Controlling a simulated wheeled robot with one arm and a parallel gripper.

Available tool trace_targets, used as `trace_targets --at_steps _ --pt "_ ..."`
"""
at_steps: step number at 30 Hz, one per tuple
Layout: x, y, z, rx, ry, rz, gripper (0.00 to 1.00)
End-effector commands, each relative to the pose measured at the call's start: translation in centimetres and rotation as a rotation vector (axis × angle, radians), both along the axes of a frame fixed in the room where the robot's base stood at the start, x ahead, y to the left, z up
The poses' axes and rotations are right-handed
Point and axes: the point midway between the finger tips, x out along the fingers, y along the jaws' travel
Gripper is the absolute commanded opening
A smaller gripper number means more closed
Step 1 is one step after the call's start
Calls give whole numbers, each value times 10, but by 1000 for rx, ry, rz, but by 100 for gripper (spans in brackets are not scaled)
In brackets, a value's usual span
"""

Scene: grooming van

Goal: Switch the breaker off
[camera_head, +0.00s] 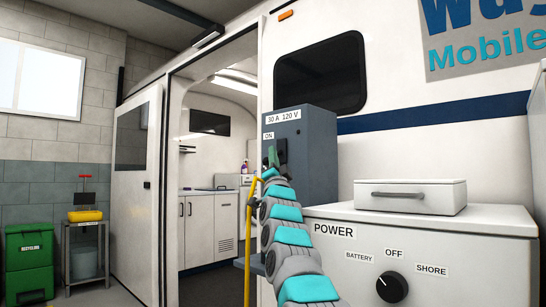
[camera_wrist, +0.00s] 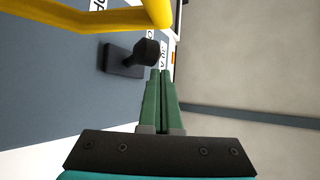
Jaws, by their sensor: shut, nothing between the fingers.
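The breaker box (camera_head: 312,150) is a grey cabinet on the van's side, labelled "30 A 120 V" with "ON" below. Its dark breaker switch (camera_head: 282,144) sits on the front under the "ON" label, partly covered by my gripper. In the wrist view the black breaker lever (camera_wrist: 147,52) sticks out from its base plate (camera_wrist: 121,62), its rounded end on the side of the labels. My gripper (camera_head: 271,155) has green fingers pressed together and empty. In the wrist view the fingertips (camera_wrist: 161,71) are close beside the lever's end; I cannot tell whether they touch.
A yellow rail (camera_head: 251,230) stands left of my arm and crosses near the lever in the wrist view (camera_wrist: 105,17). A white power cabinet (camera_head: 450,235) with a black knob (camera_head: 391,287) and a white case (camera_head: 410,196) stands right. The van doorway is open at left.

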Motion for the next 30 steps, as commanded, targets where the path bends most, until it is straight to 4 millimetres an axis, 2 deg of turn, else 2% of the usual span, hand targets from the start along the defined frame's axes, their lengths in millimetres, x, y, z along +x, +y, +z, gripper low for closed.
trace_targets --at_steps 6,30 --pt "-8 -2 -5 2 -3 0 0" --pt "-48 -8 -48 -2 2 1 0"
